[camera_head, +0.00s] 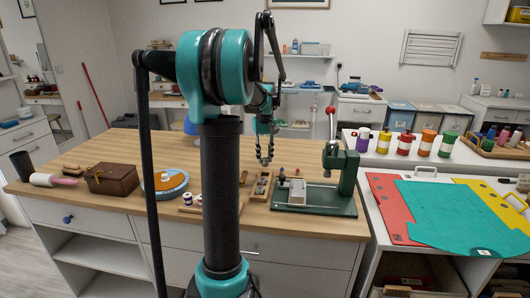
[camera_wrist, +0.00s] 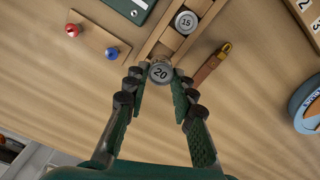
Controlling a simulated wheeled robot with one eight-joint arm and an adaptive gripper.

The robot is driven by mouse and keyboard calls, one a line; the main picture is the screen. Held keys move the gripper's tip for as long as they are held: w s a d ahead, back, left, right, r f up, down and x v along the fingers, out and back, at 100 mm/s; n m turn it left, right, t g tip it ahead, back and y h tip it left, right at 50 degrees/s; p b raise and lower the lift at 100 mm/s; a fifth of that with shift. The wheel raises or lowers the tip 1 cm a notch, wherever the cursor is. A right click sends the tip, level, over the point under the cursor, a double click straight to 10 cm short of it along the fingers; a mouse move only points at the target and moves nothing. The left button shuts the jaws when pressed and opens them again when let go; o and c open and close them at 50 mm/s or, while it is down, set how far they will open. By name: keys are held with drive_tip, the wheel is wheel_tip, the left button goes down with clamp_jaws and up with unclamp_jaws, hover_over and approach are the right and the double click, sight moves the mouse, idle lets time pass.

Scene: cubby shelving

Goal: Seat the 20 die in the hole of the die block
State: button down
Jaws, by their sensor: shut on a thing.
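The 20 die (camera_wrist: 160,73) is a grey metal cylinder with "20" on its top face. My gripper (camera_wrist: 160,70) is shut on it, one fingertip on each side. In the head view my gripper (camera_head: 264,161) points down above the counter, over the die block (camera_head: 261,187). The die block (camera_wrist: 207,22) is a long wooden block, and a grey die marked 15 (camera_wrist: 186,21) sits in it. The held die overlaps the block's near end in the wrist view. The hole beneath it is hidden, and I cannot tell its height above the block.
A small board with red and blue knobs (camera_wrist: 96,38) lies beside the block. A brown strip tool (camera_wrist: 211,63) lies on the other side.

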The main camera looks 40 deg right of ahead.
drive_tip(key=shift+f, duration=2.65)
drive_tip(key=c, duration=1.2)
unclamp_jaws()
wheel_tip(320, 180, up, 12)
drive_tip(key=shift+f, duration=0.1)
